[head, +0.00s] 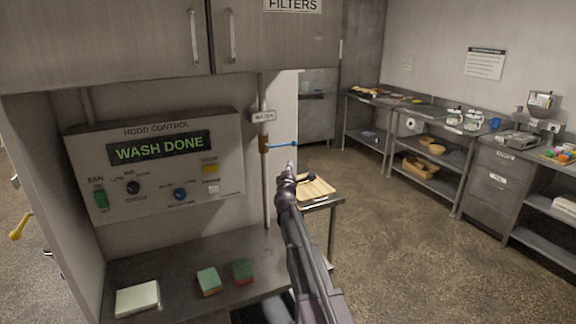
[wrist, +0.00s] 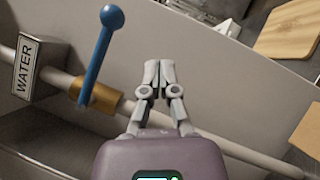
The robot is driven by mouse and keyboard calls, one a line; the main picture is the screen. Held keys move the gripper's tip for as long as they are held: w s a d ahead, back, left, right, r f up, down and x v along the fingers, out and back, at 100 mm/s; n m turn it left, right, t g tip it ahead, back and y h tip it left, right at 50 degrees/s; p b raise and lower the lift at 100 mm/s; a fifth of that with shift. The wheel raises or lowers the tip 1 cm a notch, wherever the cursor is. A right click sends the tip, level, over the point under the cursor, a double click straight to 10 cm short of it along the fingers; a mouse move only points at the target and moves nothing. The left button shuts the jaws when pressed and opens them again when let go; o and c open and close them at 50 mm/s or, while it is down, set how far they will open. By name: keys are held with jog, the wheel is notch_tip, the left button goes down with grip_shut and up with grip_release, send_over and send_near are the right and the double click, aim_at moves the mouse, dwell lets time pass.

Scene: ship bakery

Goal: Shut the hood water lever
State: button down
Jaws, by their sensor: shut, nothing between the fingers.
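The hood water lever is a blue handle (head: 282,144) on a brass valve (head: 264,144), set in a thin vertical pipe (head: 266,190). In the head view the handle sticks out to the right, across the pipe. A WATER label (head: 263,117) is just above the valve. My gripper (head: 290,167) is just below the handle's right end in the head view, shut and empty. In the wrist view the fingers (wrist: 158,75) are closed together, to the right of the blue handle (wrist: 98,52) and apart from it. The brass valve (wrist: 99,95) also shows there, left of the fingers.
The hood control panel (head: 155,165) reads WASH DONE, left of the pipe. A counter (head: 180,262) below holds sponges (head: 208,281) and a pale block (head: 137,299). A small table with a wooden board (head: 318,187) stands behind my arm. Open floor (head: 400,250) lies right.

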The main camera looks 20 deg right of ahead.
jog(key=s+f+b, duration=0.3)
jog(key=s+f, duration=0.1)
jog(key=s, duration=0.2)
jog(key=shift+s+f+b, duration=0.2)
jog(key=shift+s+b, duration=0.2)
jog(key=shift+d, duration=0.1)
jog(key=s+a+f+m+g+h, duration=0.1)
jog(key=s+a+f+m+g, duration=0.1)
jog(key=s+f+m+g, duration=0.55)
jog(key=s+a+f+m+g, duration=0.3)
jog(key=s+f+m+g, duration=0.25)
jog(key=s+m, duration=0.45)
jog(key=s+a+f+g+y, duration=0.2)
jog(key=s+a+f+y, duration=0.3)
jog(key=s+a, duration=0.3)
jog(key=s+a+f+g+y, duration=0.3)
jog(key=s+a+f+y, duration=0.2)
jog(key=s+a, duration=0.3)
jog(key=a, duration=0.3)
jog(key=shift+s+n+y, duration=0.35)
jog(key=shift+s+y, duration=0.05)
